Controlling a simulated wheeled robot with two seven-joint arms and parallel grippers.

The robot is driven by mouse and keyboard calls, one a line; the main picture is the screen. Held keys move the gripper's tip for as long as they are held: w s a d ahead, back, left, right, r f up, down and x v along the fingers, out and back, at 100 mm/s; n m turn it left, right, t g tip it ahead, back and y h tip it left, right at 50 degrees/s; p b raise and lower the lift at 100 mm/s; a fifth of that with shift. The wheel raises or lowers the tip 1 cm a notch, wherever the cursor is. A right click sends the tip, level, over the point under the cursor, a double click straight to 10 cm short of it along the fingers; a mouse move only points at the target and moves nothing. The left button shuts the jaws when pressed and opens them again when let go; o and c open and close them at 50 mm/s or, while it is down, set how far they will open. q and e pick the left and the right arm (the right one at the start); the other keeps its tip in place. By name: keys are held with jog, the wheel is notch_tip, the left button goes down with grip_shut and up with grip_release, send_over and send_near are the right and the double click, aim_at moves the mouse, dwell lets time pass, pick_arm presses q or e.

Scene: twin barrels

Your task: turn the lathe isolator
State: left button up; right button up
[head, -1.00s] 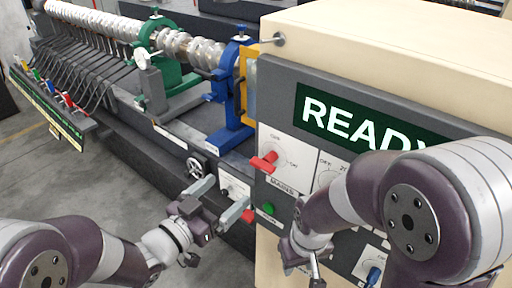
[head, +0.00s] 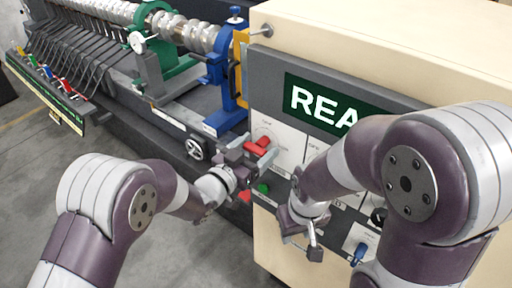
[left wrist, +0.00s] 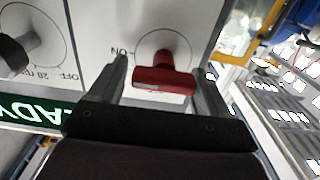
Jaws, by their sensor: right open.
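A red switch handle (head: 258,145) sits on a white dial plate on the cabinet front, below the READY screen. The left wrist view shows the handle (left wrist: 163,78) lying crosswise under its round dial, with "ON" printed beside it. My left gripper (head: 250,156) is at this handle. Its fingers are apart, one at each end of the handle (left wrist: 160,85); I cannot tell whether they touch it. My right gripper (head: 301,240) is open and empty before the lower cabinet front.
A green button (head: 263,187) is just below my left gripper. A blue knob (head: 359,254) is low on the cabinet panel. A black knob (left wrist: 18,52) is beside the red handle in the wrist view. The lathe with its handwheel (head: 197,149) stands to the left.

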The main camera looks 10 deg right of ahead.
pick_arm(q)
jog(key=shift+w+a, duration=0.15)
jog(key=shift+w, duration=0.05)
jog(key=c, duration=0.5)
jog(key=shift+c, duration=0.2)
jog(key=shift+s, duration=0.1)
jog(key=shift+f+n, duration=0.15)
jog(key=shift+n, duration=0.15)
jog(key=n+b, duration=0.1)
jog(key=n, duration=0.1)
jog(key=shift+n+b, duration=0.3)
jog(key=shift+b, duration=0.1)
jog(key=n+b, duration=0.1)
jog(key=n, duration=0.3)
jog(key=shift+f, duration=0.1)
jog(key=n, duration=1)
jog(key=shift+a+f+n, duration=0.1)
jog(key=shift+f+n, duration=0.05)
jog(key=shift+n, duration=0.15)
